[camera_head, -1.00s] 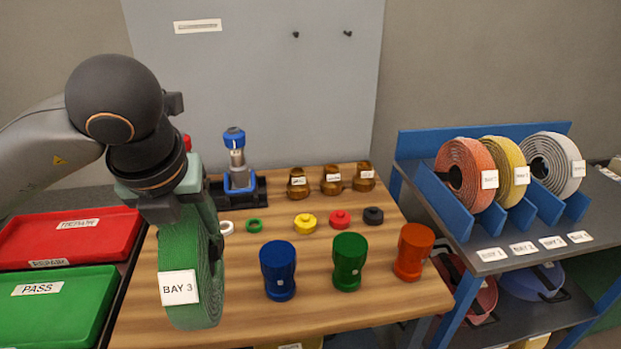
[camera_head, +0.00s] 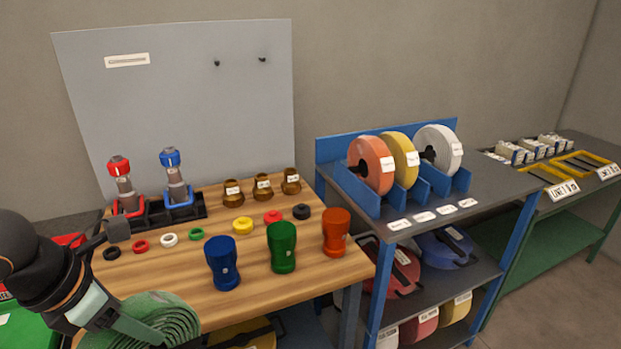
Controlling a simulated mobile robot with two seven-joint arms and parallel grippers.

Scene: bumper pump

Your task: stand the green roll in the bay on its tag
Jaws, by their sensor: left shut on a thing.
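The green roll (camera_head: 168,318) is at the bottom left, partly cut off by the frame edge, with its spiral face turned up toward me. My left gripper (camera_head: 108,312) is shut on it, above the near left part of the wooden bench. Its tag is hidden now; earlier it read BAY 3. The blue bay rack (camera_head: 360,197) stands on the shelf to the right. It holds an orange roll (camera_head: 366,166), a yellow roll (camera_head: 399,147) and a white roll (camera_head: 446,147) upright. A wider gap shows between yellow and white. My right gripper is out of view.
The bench (camera_head: 190,272) carries a blue cup (camera_head: 221,265), a green cup (camera_head: 282,248), an orange cup (camera_head: 336,233), small rings and brass parts. Bay labels (camera_head: 424,216) lie along the shelf front. More rolls (camera_head: 445,250) lie below. A green table stands far right.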

